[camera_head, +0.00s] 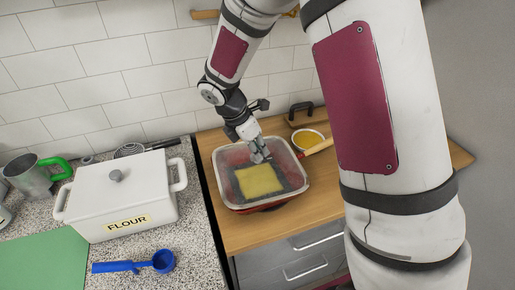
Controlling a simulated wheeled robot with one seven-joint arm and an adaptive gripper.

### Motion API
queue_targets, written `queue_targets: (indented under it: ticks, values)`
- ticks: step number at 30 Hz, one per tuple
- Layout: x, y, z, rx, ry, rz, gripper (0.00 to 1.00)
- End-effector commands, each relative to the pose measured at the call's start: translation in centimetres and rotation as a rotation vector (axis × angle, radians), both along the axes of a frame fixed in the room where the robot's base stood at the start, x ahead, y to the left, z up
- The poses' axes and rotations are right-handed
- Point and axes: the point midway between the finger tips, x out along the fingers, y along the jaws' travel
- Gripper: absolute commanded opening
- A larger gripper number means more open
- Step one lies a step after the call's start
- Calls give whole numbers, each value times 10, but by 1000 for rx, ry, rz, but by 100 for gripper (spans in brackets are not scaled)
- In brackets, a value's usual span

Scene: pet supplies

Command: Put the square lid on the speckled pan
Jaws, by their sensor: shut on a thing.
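The square lid (219,162) looks see-through with a pale rim. It is over the speckled pan (262,206), whose reddish side shows below the lid's front edge. A yellow square (259,180) with a dark border shows through the lid. A red handle (318,147) sticks out to the right, apparently the pan's. My gripper (261,157) points down at the lid's middle and is shut on the lid, though its fingertips and the grip point are small and hard to make out. I cannot tell whether the lid touches the pan's rim all round.
A white flour pot (120,195), a blue scoop (135,263), a green mat (45,262) and a metal mug with a green handle (36,173) are on the speckled counter. A yellow-filled bowl (308,139) sits behind the pan. The wooden counter (240,236) in front is clear.

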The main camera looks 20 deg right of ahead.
Motion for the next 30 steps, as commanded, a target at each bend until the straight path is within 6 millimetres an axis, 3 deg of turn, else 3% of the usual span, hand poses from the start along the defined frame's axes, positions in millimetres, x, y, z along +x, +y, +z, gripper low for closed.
queue_targets:
  ticks: [27, 28, 30]
  values:
    - [0, 0, -2, -1, -1, 0, 0]
    - [0, 0, -2, -1, -1, 0, 15]
    - [0, 0, -2, -1, -1, 0, 31]
